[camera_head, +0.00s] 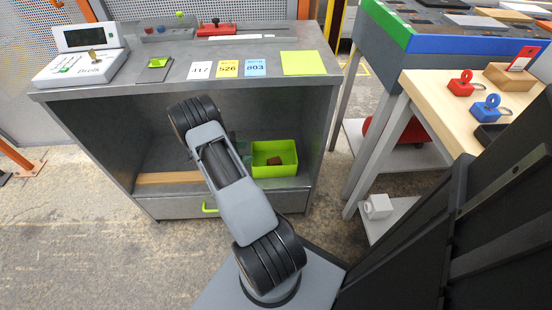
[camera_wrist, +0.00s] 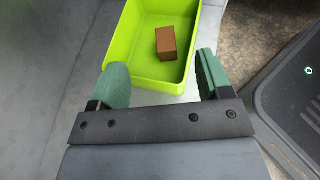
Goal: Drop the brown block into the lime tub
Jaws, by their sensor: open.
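The lime tub (camera_head: 259,170) stands on the shelf inside the grey cabinet, at the right end. The brown block (camera_head: 274,161) lies inside the tub. In the wrist view the brown block (camera_wrist: 166,43) rests on the floor of the lime tub (camera_wrist: 122,40), touching neither finger. My gripper (camera_wrist: 160,85) is open and empty, its green fingers spread at the tub's near edge. In the head view my arm hides most of the gripper, just left of the tub.
A wooden strip (camera_head: 168,178) lies on the shelf left of my arm. A drawer with a lime handle (camera_head: 209,208) is below. The cabinet top holds a white device (camera_head: 80,68), number cards and a lime square (camera_head: 303,63). A wooden table (camera_head: 437,90) stands at right.

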